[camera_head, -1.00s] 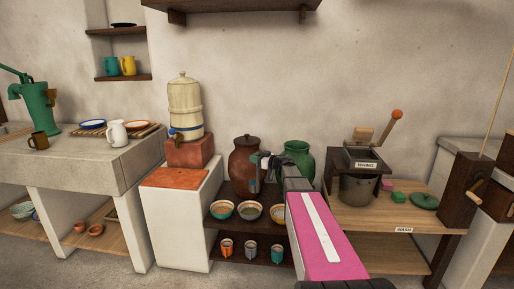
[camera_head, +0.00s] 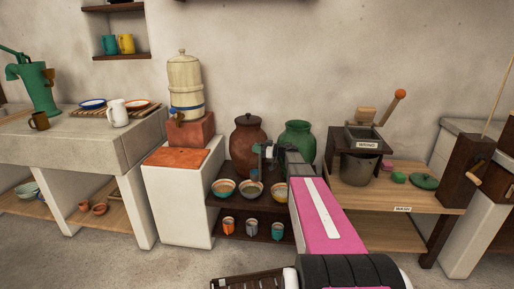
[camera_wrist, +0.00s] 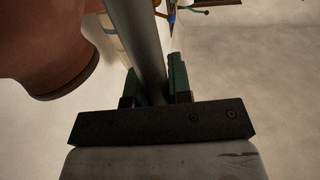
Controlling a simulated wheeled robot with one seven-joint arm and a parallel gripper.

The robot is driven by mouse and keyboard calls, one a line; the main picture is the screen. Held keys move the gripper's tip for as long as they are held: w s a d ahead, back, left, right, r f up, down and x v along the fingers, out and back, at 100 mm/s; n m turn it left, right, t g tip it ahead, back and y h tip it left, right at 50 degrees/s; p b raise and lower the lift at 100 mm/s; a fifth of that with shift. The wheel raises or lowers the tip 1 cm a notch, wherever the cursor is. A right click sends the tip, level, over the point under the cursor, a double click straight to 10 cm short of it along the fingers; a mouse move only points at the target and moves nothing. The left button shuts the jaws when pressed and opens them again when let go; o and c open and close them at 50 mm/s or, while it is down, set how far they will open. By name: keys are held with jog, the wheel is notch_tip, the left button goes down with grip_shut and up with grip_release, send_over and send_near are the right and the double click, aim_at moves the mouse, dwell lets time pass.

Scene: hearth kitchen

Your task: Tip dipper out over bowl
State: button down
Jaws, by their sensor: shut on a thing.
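My gripper (camera_head: 262,153) is above the middle shelf, in front of the brown lidded jar (camera_head: 247,140). In the wrist view its green fingers (camera_wrist: 151,90) are shut on the grey rod-like handle of the dipper (camera_wrist: 143,45). The dipper's cup cannot be made out in either view, so its tilt and contents are unclear. Three bowls stand in a row on the shelf below: a left one (camera_head: 223,190), a middle one (camera_head: 252,190) and a right one (camera_head: 279,196) partly beside my arm. My gripper is above the middle and right bowls, apart from them.
A green jar (camera_head: 298,135) stands behind my arm. Several cups (camera_head: 251,228) stand on the lower shelf. A cream water crock (camera_head: 185,85) is at left, and a wringer box (camera_head: 362,140) stands over a pot at right. The brown jar also looms close in the wrist view (camera_wrist: 45,45).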

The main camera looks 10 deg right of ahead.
jog(key=s+a+f+n+t+h, duration=0.1)
jog(key=s+a+f+n+h, duration=0.3)
jog(key=a+f, duration=0.4)
jog(key=s+a+f+n+t+h, duration=0.1)
jog(key=s+a+f+n+h, duration=0.3)
jog(key=a+f+n+h, duration=0.3)
jog(key=shift+s+a+f+n, duration=0.45)
jog(key=shift+a+f, duration=0.2)
jog(key=shift+f, duration=1)
dwell(3.6)
dwell(1.2)
